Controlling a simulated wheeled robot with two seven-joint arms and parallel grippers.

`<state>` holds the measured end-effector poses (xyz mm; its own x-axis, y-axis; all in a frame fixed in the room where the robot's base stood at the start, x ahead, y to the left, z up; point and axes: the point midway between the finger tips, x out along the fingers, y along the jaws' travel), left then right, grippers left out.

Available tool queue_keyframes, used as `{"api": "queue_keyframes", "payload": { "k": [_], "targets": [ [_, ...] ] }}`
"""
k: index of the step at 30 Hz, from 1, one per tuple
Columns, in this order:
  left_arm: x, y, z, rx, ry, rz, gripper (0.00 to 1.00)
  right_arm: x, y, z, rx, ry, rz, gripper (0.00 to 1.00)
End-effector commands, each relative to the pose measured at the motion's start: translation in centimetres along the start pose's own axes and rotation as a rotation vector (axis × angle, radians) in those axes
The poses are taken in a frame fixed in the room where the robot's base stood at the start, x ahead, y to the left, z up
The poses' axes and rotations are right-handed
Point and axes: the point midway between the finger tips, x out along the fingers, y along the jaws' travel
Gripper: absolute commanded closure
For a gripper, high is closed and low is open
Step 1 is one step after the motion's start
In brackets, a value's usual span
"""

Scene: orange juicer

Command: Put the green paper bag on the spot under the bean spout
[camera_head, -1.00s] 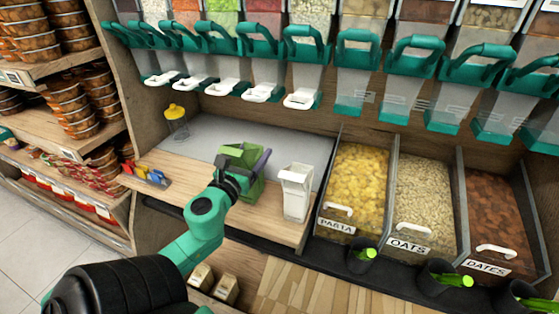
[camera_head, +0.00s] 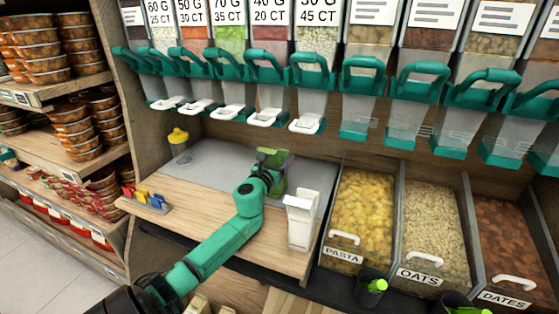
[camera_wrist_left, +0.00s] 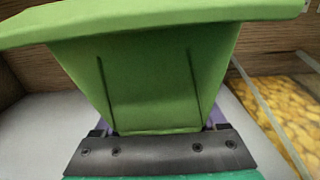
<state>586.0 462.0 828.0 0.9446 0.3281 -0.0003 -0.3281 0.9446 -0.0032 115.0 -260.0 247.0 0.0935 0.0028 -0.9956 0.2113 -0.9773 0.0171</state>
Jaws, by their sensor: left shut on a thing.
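The green paper bag (camera_head: 281,184) is upright above the back part of the counter, partly hidden by my left gripper (camera_head: 270,168). My left gripper is shut on the bag. In the left wrist view the bag (camera_wrist_left: 145,75) fills the middle, with its wide green rim at the top. Small purple parts of the fingers show beside its lower end. The grey strip (camera_head: 215,160) at the back of the counter lies under the row of spouts. The bag is below the right-hand white spouts (camera_head: 306,123). I cannot tell whether it touches the strip. My right gripper is not in view.
A white container (camera_head: 301,222) stands close in front and right of the bag. Bins of pasta (camera_head: 362,205), oats (camera_head: 433,220) and dates lie right. A yellow-topped jar (camera_head: 180,147) and coloured scoops (camera_head: 148,198) are left. The counter's middle left is clear.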

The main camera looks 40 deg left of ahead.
Motion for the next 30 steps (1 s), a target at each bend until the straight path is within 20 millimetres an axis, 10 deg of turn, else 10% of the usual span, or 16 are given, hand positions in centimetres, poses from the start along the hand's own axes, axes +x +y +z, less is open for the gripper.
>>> {"api": "queue_keyframes", "payload": {
  "k": [6,7,9,19,30],
  "targets": [
    [0.0,0.0,-0.2,0.001,0.000,0.000,1.00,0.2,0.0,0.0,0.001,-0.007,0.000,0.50],
    [0.0,0.0,-0.2,0.001,0.000,0.000,0.19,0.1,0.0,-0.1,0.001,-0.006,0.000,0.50],
    [0.0,0.0,-0.1,0.000,0.000,0.000,0.00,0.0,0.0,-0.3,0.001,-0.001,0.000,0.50],
    [-0.1,0.0,0.2,0.000,0.000,0.000,0.00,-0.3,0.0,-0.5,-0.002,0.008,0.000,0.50],
    [-6.4,0.0,0.0,0.000,0.003,-0.001,0.00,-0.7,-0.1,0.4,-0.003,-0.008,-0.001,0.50]
  ]
}}
